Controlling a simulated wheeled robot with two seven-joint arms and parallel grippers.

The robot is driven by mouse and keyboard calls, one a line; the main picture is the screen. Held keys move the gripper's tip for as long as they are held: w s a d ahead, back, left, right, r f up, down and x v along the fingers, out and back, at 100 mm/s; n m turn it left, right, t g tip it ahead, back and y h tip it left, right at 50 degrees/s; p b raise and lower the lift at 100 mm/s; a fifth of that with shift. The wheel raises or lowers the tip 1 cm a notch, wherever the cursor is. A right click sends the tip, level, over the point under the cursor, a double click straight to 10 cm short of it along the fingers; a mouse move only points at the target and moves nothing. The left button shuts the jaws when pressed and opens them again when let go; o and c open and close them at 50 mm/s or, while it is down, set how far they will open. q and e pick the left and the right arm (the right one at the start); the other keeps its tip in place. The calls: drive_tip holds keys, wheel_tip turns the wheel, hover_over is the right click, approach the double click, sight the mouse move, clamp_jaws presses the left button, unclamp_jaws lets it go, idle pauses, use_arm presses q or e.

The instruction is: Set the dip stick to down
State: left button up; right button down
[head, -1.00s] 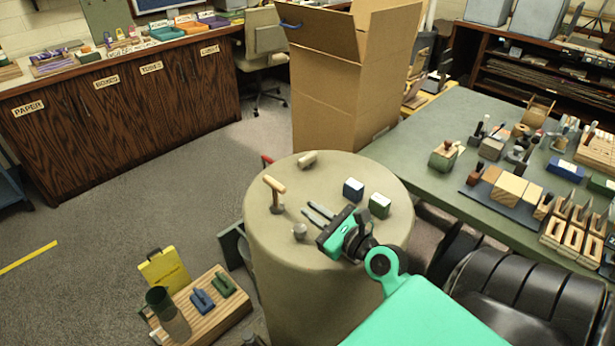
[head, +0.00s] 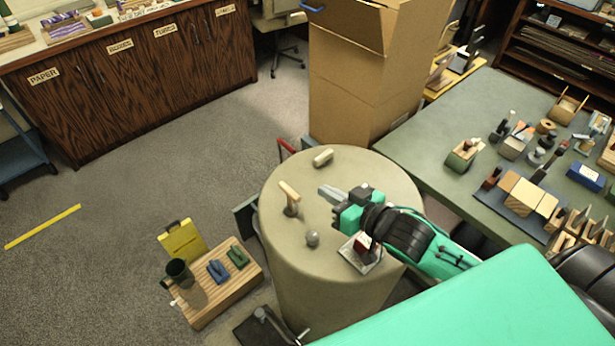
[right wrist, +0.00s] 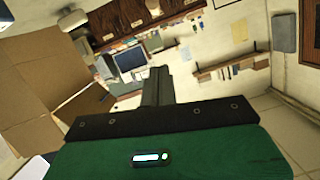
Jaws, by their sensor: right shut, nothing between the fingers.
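What looks like the dip stick (head: 289,191), a wooden handle on a short dark post, stands on the round beige-topped drum (head: 390,180). Its handle slants down to the right in the head view; I cannot tell its exact setting. My right gripper (head: 327,191) is shut and empty, with its fingertips just right of the handle and apparently apart from it. In the right wrist view the shut fingers (right wrist: 155,88) point across the room, with no dip stick visible. My left gripper is not in view.
A small wooden peg (head: 323,157) and a grey knob (head: 312,239) are also on the drum. A cardboard box (head: 360,85) stands behind it. A green-topped table (head: 430,135) with tools is at right, a wooden block stand (head: 245,280) at lower left.

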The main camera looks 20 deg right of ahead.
drive_tip(key=w, duration=0.1)
drive_tip(key=p, duration=0.3)
hover_over(297, 195)
drive_tip(key=d, duration=0.1)
drive_tip(key=f, duration=0.5)
drive_tip(key=shift+w+a+f+p, duration=0.15)
drive_tip(key=shift+a+p, duration=0.15)
drive_tip(key=shift+p, duration=0.05)
drive_tip(key=shift+a+f, duration=0.1)
drive_tip(key=shift+f, duration=0.4)
drive_tip(key=shift+f+b, duration=0.5)
drive_tip(key=shift+f, duration=0.85)
